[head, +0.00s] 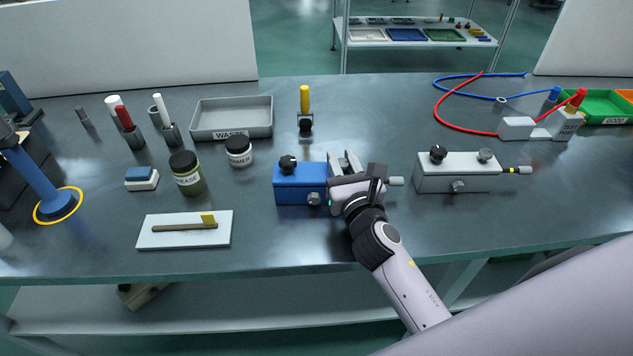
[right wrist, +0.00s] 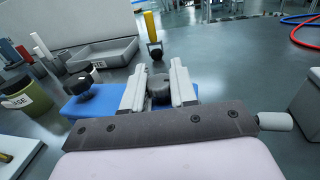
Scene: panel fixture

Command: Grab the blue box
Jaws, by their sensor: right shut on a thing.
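The blue box (head: 292,188) sits on the grey metal table with a black knob on its top left and a silver knob on its front. My right gripper (head: 346,163) is at the right part of the box, covering that end in the head view. In the right wrist view the blue box (right wrist: 84,106) lies below the fingers. There my right gripper (right wrist: 159,84) has its fingers on both sides of a dark round knob (right wrist: 159,90) on the box's top, shut on it. My left gripper is not in view.
A white box (head: 455,178) with knobs stands to the right. A grey waste tray (head: 232,135) and a yellow-handled tool (head: 305,101) are behind. Jars (head: 187,176) and a white board (head: 160,238) with a brush are left. The front table between the boxes is clear.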

